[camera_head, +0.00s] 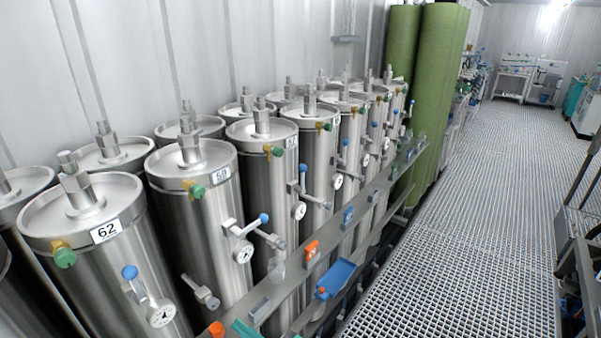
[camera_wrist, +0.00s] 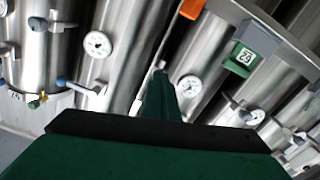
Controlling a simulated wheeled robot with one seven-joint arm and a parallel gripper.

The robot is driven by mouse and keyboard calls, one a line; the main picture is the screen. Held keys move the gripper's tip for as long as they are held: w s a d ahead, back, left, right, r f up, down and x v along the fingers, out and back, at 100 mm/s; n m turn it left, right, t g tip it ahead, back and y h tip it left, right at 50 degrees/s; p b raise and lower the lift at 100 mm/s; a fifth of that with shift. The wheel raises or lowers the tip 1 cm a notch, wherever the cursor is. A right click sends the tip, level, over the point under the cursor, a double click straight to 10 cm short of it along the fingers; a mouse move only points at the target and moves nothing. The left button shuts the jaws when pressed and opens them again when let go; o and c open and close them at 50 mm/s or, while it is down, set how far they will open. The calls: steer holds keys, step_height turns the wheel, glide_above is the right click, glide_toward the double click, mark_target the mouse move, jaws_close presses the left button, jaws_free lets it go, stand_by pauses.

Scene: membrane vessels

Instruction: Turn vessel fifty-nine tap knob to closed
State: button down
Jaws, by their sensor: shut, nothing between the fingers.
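In the head view a row of steel vessels stands along the left wall. The nearest label reads 62; the label on the vessel behind it (camera_head: 205,235) is too small to read surely, and I cannot tell which vessel is fifty-nine. That vessel has a green tap knob (camera_head: 197,190) at its rim and a blue-knobbed lever (camera_head: 263,218) above a round gauge (camera_head: 243,252). My gripper shows only in the wrist view (camera_wrist: 160,80), as a narrow green finger shape, shut and empty, in front of steel vessels. Its tip appears near a gauge (camera_wrist: 189,86); I cannot tell whether it touches anything.
A steel rail (camera_head: 350,205) with orange and blue clips runs in front of the vessels. A grated walkway (camera_head: 465,220) lies clear to the right. Green columns (camera_head: 430,95) stand beyond the row. A tagged green-grey block (camera_wrist: 250,48) is on the rail in the wrist view.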

steer(key=w+a+n, duration=0.2)
steer(key=w+a, duration=0.2)
steer(key=w, duration=0.1)
steer(key=shift+w+r+n, duration=0.15)
steer(key=shift+r+n, duration=0.15)
stand_by(0.4)
steer(key=shift+a+r, duration=0.1)
steer(key=shift+a, duration=0.05)
stand_by(0.6)
steer(key=shift+s+a+f, duration=0.4)
steer(key=shift+s+f, duration=0.05)
steer(key=shift+s, duration=0.1)
stand_by(0.3)
steer(key=shift+f, duration=0.15)
steer(key=v, duration=0.6)
steer(key=shift+d+f, duration=0.2)
steer(key=shift+f, duration=0.05)
